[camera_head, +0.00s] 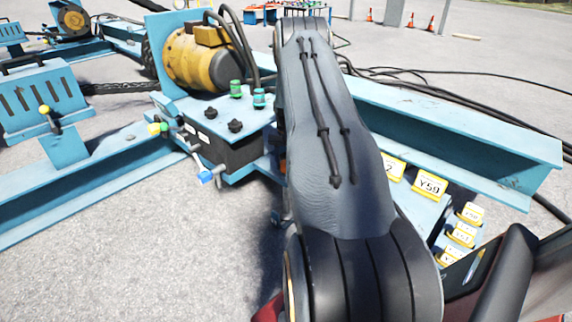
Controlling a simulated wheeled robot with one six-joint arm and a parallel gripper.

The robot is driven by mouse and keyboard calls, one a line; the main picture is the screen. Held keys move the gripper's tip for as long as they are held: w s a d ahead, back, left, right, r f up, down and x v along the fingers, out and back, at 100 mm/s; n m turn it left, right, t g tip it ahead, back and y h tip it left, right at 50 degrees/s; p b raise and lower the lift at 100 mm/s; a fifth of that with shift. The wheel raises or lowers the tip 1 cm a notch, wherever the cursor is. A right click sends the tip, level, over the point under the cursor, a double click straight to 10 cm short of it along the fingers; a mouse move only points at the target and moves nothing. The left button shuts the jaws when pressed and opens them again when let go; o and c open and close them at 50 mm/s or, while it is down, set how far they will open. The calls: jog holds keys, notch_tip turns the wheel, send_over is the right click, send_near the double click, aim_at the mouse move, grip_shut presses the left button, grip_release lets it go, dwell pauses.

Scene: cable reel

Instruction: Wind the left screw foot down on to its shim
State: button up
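My arm crosses the middle of the head view, and my gripper is not visible in it. I cannot clearly make out the left screw foot or its shim; my arm covers part of the blue frame (460,135) and the ground under it. A small part shows at the left edge of my arm, low down, but I cannot tell what it is.
A yellow motor (195,58) stands behind a control box (225,150) with green knobs and a blue-handled lever (207,176). Yellow tags (430,185) sit at the right. Black cables (440,80) lie behind. Open grey ground (130,260) lies at lower left.

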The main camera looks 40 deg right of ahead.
jog(key=shift+m, duration=0.3)
jog(key=m, duration=0.4)
jog(key=shift+m, duration=0.3)
jog(key=m, duration=0.5)
jog(key=shift+m+p, duration=0.3)
jog(key=o, duration=1)
jog(key=shift+r, duration=0.1)
notch_tip(320, 180, up, 8)
jog(key=shift+f+p, duration=0.15)
jog(key=shift+p, duration=0.85)
